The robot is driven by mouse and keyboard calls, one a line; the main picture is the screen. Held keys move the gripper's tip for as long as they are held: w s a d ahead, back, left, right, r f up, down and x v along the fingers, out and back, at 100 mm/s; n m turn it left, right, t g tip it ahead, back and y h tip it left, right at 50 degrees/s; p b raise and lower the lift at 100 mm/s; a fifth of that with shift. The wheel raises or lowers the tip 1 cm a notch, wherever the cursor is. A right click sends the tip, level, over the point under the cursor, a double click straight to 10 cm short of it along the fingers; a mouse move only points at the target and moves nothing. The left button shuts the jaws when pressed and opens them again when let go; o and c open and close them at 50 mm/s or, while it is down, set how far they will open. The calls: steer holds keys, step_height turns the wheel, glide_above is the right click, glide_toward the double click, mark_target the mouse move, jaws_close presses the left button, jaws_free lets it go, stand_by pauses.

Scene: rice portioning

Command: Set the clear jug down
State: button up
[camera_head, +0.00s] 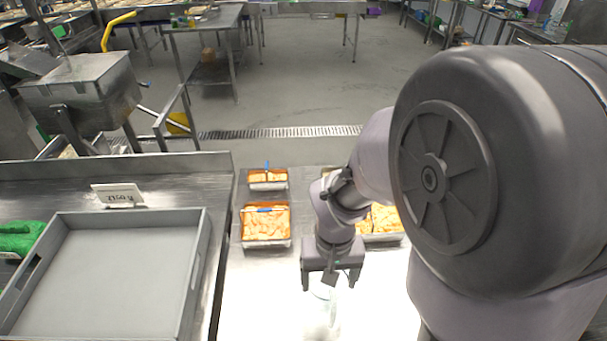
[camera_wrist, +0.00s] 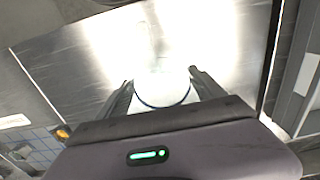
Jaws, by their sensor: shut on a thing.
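The clear jug (camera_head: 333,308) is see-through and hard to make out against the bright steel table (camera_head: 262,300). It shows below my gripper (camera_head: 331,284) in the head view. In the wrist view the jug (camera_wrist: 162,88) appears as a pale round shape with a dark curved rim, between the two fingers of my gripper (camera_wrist: 162,82). The fingers are shut on it. Whether its base touches the table cannot be told.
Trays of orange food (camera_head: 265,224) stand behind my gripper, with a smaller one (camera_head: 267,179) further back. A large grey tray (camera_head: 203,262) lies on the left counter beside a green cloth (camera_head: 20,238). A small sign (camera_head: 118,195) stands behind it. The table around the jug is clear.

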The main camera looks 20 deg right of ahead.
steer(key=w+d+f, duration=0.1)
steer(key=d, duration=0.1)
steer(key=w+d+f+b, duration=0.1)
steer(key=d+f, duration=0.1)
steer(key=w+d+f+b, duration=0.1)
steer(key=d, duration=0.1)
steer(key=shift+d+f, duration=0.1)
steer(key=shift+f, duration=0.15)
steer(key=shift+s+r, duration=0.1)
steer(key=shift+r, duration=0.05)
steer(key=shift+b, duration=0.3)
steer(key=o, duration=1.5)
steer(key=shift+c, duration=0.2)
